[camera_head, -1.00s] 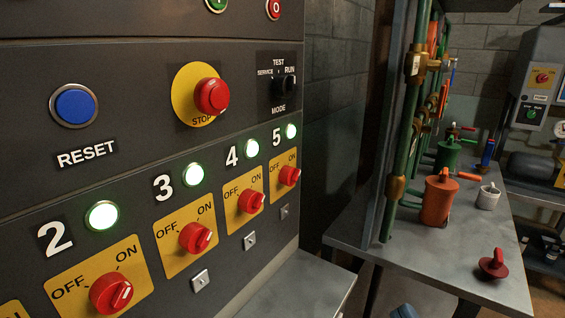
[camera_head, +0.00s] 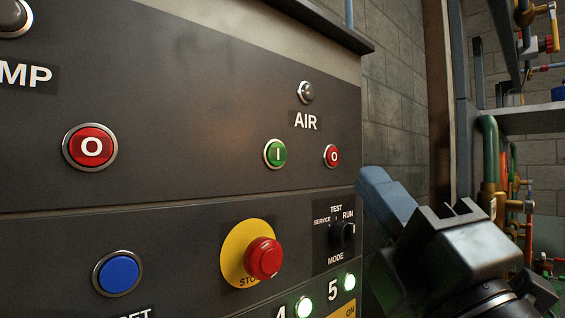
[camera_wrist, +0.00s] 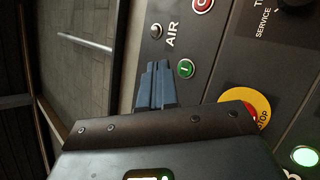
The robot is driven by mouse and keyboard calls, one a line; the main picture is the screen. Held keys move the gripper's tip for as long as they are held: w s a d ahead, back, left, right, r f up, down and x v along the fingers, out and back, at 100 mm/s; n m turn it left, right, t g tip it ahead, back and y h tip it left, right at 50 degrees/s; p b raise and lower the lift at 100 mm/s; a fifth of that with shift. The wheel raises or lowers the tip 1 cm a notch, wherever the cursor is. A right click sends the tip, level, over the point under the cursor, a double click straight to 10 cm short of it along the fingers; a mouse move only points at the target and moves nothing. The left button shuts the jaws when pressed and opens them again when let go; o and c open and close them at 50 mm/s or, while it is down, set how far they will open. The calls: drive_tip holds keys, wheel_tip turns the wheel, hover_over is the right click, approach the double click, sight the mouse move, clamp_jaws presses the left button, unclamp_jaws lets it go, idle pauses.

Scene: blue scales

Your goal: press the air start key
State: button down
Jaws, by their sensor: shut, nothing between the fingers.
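The air start key is a round green button marked "I" (camera_head: 275,153) in a silver ring, below the "AIR" label on the dark panel. It also shows in the wrist view (camera_wrist: 186,69), just right of the fingertips. My gripper (camera_head: 372,178) is shut and empty, its blue fingers together, at the right of the head view. In the wrist view its fingers (camera_wrist: 157,68) point up toward the AIR label. The fingertips appear apart from the key; the exact gap to the panel is unclear.
A red "O" key (camera_head: 331,155) sits close right of the green key. An unlit lamp (camera_head: 306,92) is above the label. Below are a red stop mushroom (camera_head: 264,258) on a yellow disc, a mode knob (camera_head: 342,234) and a blue button (camera_head: 119,273). Pipes (camera_head: 490,150) stand at right.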

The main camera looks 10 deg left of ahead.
sight(277, 154)
drive_tip(key=r, duration=0.1)
drive_tip(key=r+n+y, duration=0.1)
drive_tip(key=r, duration=0.1)
drive_tip(key=shift+a+r, duration=0.1)
drive_tip(key=shift+a, duration=0.3)
drive_tip(key=shift+w+a, duration=0.1)
drive_tip(key=shift+w+a+p, duration=0.2)
drive_tip(key=shift+w+a, duration=0.7)
drive_tip(key=shift+a, duration=0.25)
drive_tip(key=shift+w+a+p, duration=0.15)
drive_tip(key=shift+w+a, duration=0.7)
drive_tip(key=shift+a, duration=0.25)
drive_tip(key=shift+w+a+p, duration=0.2)
drive_tip(key=shift+w+a, duration=0.7)
drive_tip(key=shift+a, duration=0.25)
drive_tip(key=shift+w+a, duration=0.3)
